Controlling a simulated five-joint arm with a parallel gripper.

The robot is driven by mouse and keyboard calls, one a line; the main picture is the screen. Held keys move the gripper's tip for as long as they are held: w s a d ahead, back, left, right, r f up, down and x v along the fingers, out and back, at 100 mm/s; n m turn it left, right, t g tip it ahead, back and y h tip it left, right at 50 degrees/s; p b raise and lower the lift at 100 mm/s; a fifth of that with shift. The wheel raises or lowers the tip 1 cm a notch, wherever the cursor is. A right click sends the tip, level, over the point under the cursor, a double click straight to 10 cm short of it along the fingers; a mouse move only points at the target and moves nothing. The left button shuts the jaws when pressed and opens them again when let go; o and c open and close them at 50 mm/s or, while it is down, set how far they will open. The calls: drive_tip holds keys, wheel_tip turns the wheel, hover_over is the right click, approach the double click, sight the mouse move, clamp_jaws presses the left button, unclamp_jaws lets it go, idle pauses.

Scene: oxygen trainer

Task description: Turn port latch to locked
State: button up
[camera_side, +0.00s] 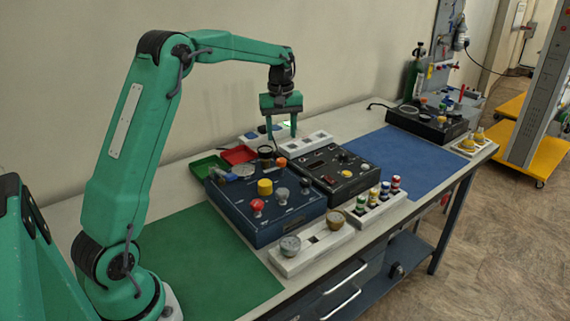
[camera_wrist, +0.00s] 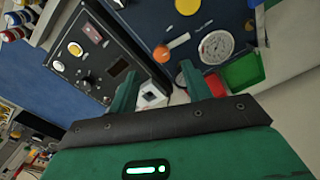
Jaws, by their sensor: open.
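A dark blue panel box (camera_side: 262,222) carries a yellow knob (camera_side: 265,187), a red knob (camera_side: 257,205), grey knobs and a round gauge; the gauge shows in the wrist view (camera_wrist: 215,46), near an orange piece (camera_wrist: 179,41). A black panel box (camera_side: 341,177) with a display and knobs stands to its right; it also shows in the wrist view (camera_wrist: 88,55). I cannot tell which fitting is the port latch. My gripper (camera_side: 282,133) is open and empty, above the back of these boxes. Its fingers (camera_wrist: 159,75) show apart in the wrist view.
Red (camera_side: 238,155) and green (camera_side: 207,168) trays lie behind the blue box. White holders with knobs (camera_side: 312,247) and colored bottles (camera_side: 376,203) stand in front. A green mat (camera_side: 215,270) and a blue mat (camera_side: 410,158) are mostly clear. Another black box (camera_side: 428,122) stands at the far end.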

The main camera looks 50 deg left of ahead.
sight(281, 159)
drive_tip(key=shift+w+a+f+n, duration=0.3)
drive_tip(key=shift+w+a+f, duration=0.1)
drive_tip(key=shift+a+f, duration=0.35)
drive_tip(key=shift+f, duration=0.1)
drive_tip(key=shift+f, duration=0.1)
drive_tip(key=shift+f, duration=3.75)
drive_tip(key=c, duration=1)
